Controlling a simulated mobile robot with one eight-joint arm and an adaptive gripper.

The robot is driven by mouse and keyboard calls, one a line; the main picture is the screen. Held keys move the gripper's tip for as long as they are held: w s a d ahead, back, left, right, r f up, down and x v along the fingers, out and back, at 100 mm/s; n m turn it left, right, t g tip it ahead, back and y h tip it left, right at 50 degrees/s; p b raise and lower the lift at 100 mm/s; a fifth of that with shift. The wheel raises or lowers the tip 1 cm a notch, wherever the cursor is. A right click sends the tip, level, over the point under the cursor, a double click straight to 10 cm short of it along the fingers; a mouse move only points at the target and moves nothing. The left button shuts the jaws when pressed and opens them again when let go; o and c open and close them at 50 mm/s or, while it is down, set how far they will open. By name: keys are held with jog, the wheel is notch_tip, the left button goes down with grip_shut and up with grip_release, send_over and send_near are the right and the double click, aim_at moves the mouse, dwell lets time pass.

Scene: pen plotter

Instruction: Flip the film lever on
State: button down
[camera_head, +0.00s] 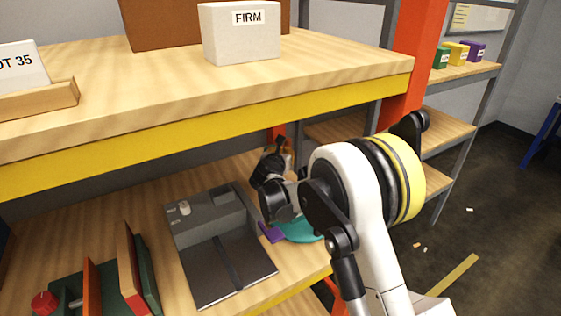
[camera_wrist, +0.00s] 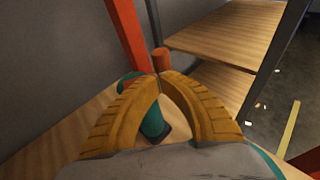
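My gripper (camera_head: 277,152) is at the back right of the lower shelf, partly hidden by my arm. In the wrist view its two yellow ribbed fingers (camera_wrist: 157,77) curve in and their tips appear to meet. A teal post (camera_wrist: 154,122) shows through the gap between the fingers, beyond them. A red-orange cylinder (camera_wrist: 161,59) stands just past the tips. I cannot tell whether the fingers touch either. A teal base (camera_head: 301,231) shows below my gripper. No part is clearly marked as the film lever.
A grey machine (camera_head: 215,235) with a small pale knob (camera_head: 184,208) sits left of my gripper. A purple piece (camera_head: 271,233) lies beside the teal base. A yellow-edged upper shelf (camera_head: 200,135) overhangs it, carrying a white FIRM box (camera_head: 240,40). A red upright (camera_head: 412,60) stands right.

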aim_at(290, 145)
jog(key=shift+w+d, duration=0.1)
jog(key=shift+w, duration=0.6)
jog(key=shift+w+d, duration=0.55)
jog(key=shift+w, duration=0.1)
dwell(0.4)
jog(key=shift+w+d+n+y, duration=0.4)
jog(key=shift+w+n+y, duration=0.35)
jog(key=shift+y, duration=0.25)
jog(key=shift+w+d, duration=0.1)
jog(key=shift+w, duration=2)
jog(key=shift+w+r, duration=0.1)
jog(key=shift+b, duration=0.3)
